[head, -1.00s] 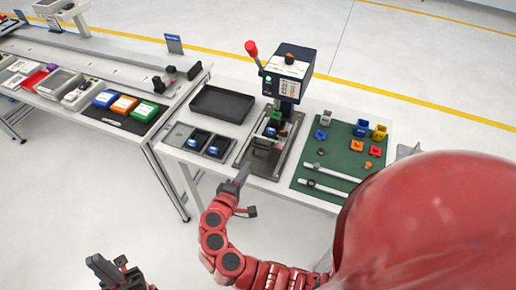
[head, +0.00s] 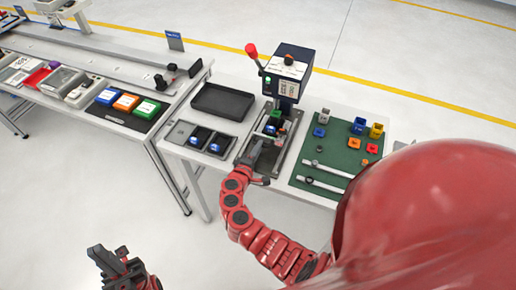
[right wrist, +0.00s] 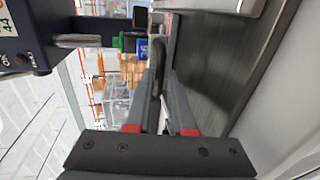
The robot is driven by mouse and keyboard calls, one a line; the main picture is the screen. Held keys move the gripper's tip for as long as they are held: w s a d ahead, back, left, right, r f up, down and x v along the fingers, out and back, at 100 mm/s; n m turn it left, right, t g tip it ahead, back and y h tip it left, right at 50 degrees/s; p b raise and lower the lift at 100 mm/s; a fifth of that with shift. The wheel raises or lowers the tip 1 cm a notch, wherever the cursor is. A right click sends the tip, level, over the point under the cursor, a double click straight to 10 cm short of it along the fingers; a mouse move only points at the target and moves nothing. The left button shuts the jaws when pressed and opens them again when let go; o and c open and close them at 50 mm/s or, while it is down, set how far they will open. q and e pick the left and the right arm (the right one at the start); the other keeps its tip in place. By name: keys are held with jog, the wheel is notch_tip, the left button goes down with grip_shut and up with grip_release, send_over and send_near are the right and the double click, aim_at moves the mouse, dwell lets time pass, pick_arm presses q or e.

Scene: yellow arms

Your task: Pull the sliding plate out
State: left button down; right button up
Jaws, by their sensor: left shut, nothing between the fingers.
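The press (head: 288,75) stands on the table with a red-knobbed lever. Its base frame (head: 285,165) holds the sliding plate, mostly hidden behind my right gripper, with a green and a blue part (head: 271,128) under the press head. My right gripper (head: 257,150) is at the front of the plate. In the right wrist view its fingers (right wrist: 158,85) reach along both sides of a dark bar-like handle (right wrist: 158,62); whether they grip it is unclear. The green block (right wrist: 126,43) and blue block (right wrist: 143,49) show beyond. My left gripper (head: 113,260) is shut and empty, low at left, away from the table.
A black tray (head: 222,101) and a two-compartment tray with blue parts (head: 177,134) lie left of the press. A green mat (head: 339,152) with coloured blocks and rods lies to its right. A second table (head: 75,110) stands at left. Floor in front is free.

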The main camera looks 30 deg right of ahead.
grip_shut()
dwell(1.2)
